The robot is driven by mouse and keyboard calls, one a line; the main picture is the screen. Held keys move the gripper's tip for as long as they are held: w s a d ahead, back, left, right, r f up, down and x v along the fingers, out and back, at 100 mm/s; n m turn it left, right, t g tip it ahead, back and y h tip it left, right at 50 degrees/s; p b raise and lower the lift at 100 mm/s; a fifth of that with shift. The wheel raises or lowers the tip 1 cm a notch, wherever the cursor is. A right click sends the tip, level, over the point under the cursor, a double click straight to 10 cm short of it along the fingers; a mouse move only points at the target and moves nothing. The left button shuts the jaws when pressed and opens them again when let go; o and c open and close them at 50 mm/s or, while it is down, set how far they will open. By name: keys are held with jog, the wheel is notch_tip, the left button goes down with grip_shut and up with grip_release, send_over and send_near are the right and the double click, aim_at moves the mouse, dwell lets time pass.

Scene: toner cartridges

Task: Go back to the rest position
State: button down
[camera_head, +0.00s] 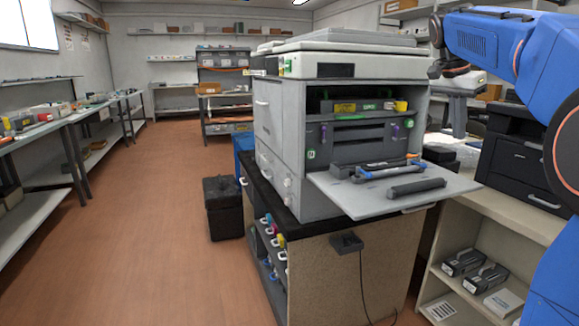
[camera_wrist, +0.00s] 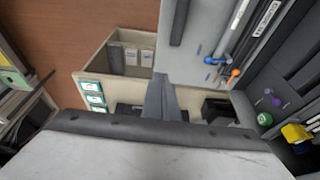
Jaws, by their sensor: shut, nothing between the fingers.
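My gripper (camera_head: 458,130) hangs from the blue arm, pointing down to the right of the open printer. Its fingers are together with nothing between them. The shut fingers also show in the wrist view (camera_wrist: 163,95), above a pale counter. The large printer (camera_head: 290,115) has its front open and its grey door (camera_head: 450,181) folded down flat. A dark cartridge (camera_head: 417,187) lies on the door near its outer edge. A dark unit with a blue handle (camera_head: 390,171) lies behind it. Both lie apart from my gripper.
A black printer (camera_head: 530,165) stands on the counter at right. Boxes (camera_head: 462,262) sit on the shelf under it. A black bin (camera_head: 223,205) stands on the floor left of the printer cabinet (camera_head: 340,275). The brown floor (camera_head: 140,240) at left is clear.

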jog(key=s+a+f+n+t+y, duration=0.1)
jog(key=s+a+f+n, duration=0.3)
jog(key=s+f, duration=0.6)
jog(key=s+a+f+n+t+y, duration=0.1)
jog(key=s+a+f+n, duration=0.4)
jog(key=s+f, duration=0.6)
jog(key=s+a+f+n+t+y, duration=0.1)
jog(key=s+a+f+n, duration=0.4)
jog(key=s+f, duration=0.5)
jog(key=s+a, duration=0.1)
jog(key=s, duration=0.2)
jog(key=shift+a+f+y, duration=0.15)
jog(key=shift+a+y, duration=0.1)
jog(key=shift+y, duration=0.05)
jog(key=c, duration=1.8)
grip_release()
jog(key=shift+s+f+t, duration=0.25)
jog(key=shift+f+t, duration=0.05)
jog(key=shift+f, duration=0.15)
jog(key=shift+o, duration=0.2)
